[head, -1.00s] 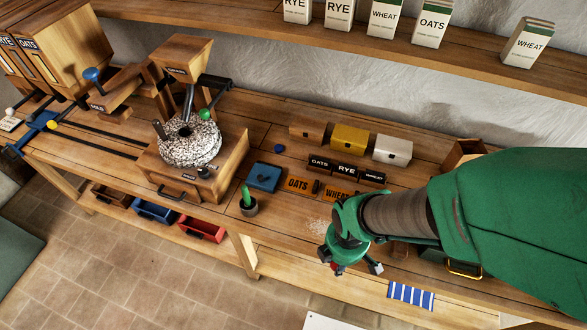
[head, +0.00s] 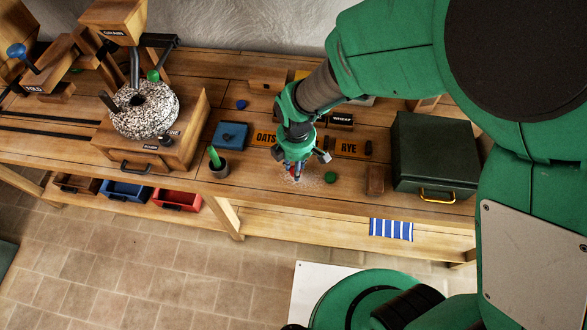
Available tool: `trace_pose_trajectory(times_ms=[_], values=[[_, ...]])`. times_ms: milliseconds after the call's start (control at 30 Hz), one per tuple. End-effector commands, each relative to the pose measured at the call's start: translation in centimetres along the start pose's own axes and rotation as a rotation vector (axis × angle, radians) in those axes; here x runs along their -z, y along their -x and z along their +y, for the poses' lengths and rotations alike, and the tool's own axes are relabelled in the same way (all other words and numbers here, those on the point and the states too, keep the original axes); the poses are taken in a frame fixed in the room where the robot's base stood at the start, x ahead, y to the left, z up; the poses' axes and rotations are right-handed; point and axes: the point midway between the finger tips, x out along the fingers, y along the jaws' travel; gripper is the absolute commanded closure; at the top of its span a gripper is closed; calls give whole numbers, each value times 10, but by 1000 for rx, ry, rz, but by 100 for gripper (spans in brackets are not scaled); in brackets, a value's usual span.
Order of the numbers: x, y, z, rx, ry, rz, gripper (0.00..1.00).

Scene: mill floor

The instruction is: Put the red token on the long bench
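The long bench (head: 265,192) is a wooden workbench running across the head view. My gripper (head: 294,172) points down over its front part, above a pale powdery patch. A small bit of red, apparently the red token (head: 292,167), shows between the fingertips. My gripper looks shut on it, though the fingers hide most of it. The fingertips are close to the bench top; I cannot tell whether the token touches it.
A green round token (head: 330,177) lies just right of my gripper. A brown block (head: 375,179) and a dark green box (head: 435,155) stand farther right. A striped cloth (head: 391,229) hangs at the front edge.

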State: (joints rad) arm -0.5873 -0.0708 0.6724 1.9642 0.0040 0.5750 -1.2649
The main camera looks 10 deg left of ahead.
Motion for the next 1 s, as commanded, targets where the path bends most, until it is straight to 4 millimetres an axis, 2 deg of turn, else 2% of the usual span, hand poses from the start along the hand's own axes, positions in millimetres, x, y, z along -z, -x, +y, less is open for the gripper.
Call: trace_pose_trajectory(times_ms=[133,467,600,800,1000], values=[[2,-1,7,0,0,0,84],[2,-1,8,0,0,0,84],[4,-2,16,-1,0,0,84],[4,-28,15,2,0,-1,84],[4,-37,16,0,0,0,84]])
